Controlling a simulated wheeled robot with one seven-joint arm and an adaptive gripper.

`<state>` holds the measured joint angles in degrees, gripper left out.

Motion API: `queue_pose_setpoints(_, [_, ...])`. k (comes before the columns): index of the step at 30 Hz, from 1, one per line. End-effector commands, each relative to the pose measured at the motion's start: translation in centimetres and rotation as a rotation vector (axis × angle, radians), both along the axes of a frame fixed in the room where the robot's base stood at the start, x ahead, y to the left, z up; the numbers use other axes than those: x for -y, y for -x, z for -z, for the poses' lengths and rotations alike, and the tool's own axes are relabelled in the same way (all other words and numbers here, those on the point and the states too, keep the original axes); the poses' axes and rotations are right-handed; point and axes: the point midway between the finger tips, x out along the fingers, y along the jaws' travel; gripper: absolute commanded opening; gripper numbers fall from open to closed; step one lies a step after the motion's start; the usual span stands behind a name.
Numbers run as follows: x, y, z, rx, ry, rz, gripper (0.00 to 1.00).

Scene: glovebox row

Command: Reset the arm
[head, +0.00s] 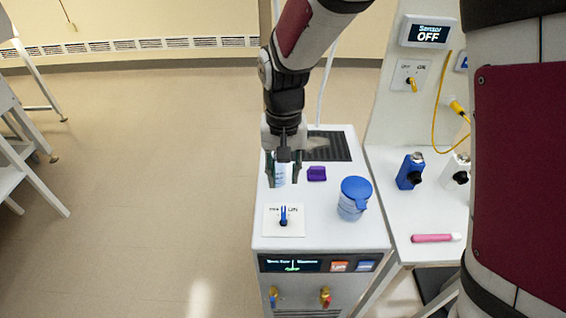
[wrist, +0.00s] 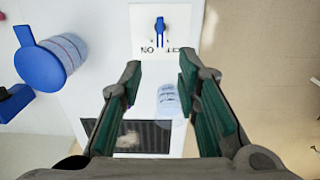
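My gripper (head: 285,184) hangs over the white cabinet top (head: 330,236), pointing down. In the wrist view its two green-padded fingers (wrist: 160,72) are wide apart, with no object clamped between them. A clear, bluish cylindrical container (head: 280,174) shows behind the fingers in the head view. It also shows between the fingers in the wrist view (wrist: 168,100), seemingly standing on the cabinet top below. The exact gap to the fingers cannot be told. My arm reaches down from the top of the head view.
On the cabinet are a blue-lidded jar (head: 354,199), a purple block (head: 316,173), a switch plate (head: 284,219) and a dark grille (head: 333,146). The right bench holds a blue bottle (head: 410,172) and pink pen (head: 432,238); its sensor display (head: 429,32) reads OFF.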

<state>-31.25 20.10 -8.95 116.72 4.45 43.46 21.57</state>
Motion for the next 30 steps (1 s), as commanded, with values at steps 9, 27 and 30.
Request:
queue_pose_setpoints(9, [0.4,0.1,-0.7,0.008,-0.007,0.002,0.3])
queue_pose_setpoints(27, [12.1,9.0,-14.7,0.255,-0.079,-0.017,0.3])
queue_pose_setpoints(30, [13.8,11.4,-16.0,0.305,-0.069,-0.021,0.3])
